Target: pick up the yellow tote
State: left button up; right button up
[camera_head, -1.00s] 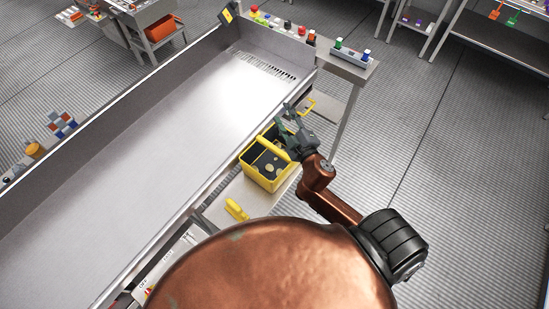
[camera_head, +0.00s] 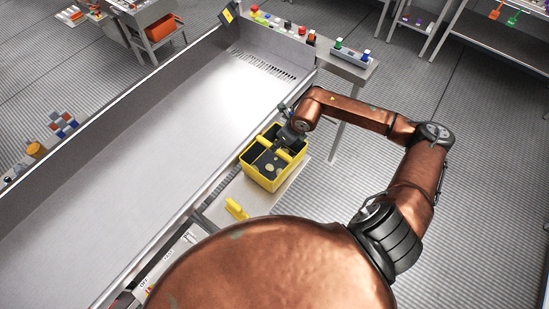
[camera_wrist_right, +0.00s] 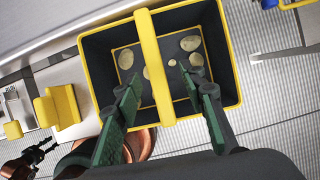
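The yellow tote (camera_head: 262,180) stands on a low shelf beside the long metal trough. In the right wrist view the tote (camera_wrist_right: 231,55) is open-topped, with a dark inside, several pale round pieces and a yellow handle (camera_wrist_right: 152,55) arching across. My right gripper (camera_head: 284,143) is over the tote. Its green fingers (camera_wrist_right: 160,82) are open, one on each side of the handle, with gaps to it. A dark claw with copper links, likely my left gripper (camera_wrist_right: 32,157), shows small at the lower left of the wrist view; its opening is unclear.
A smaller yellow object (camera_head: 236,208) sits on the shelf near the tote. The metal trough (camera_head: 150,160) runs along the tote's left side. Coloured containers (camera_head: 276,22) line its far end. Open floor (camera_head: 480,200) lies to the right.

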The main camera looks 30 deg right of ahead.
jog(key=x, duration=0.2)
jog(key=p+x, duration=0.1)
jog(key=x, duration=0.3)
jog(key=shift+s+a+f+p, duration=0.25)
jog(key=shift+a+p, duration=0.1)
jog(key=shift+w+f, duration=0.15)
jog(key=shift+f, duration=0.3)
jog(key=shift+f+b, duration=0.2)
jog(key=shift+b, duration=0.15)
grip_shut()
dwell(0.7)
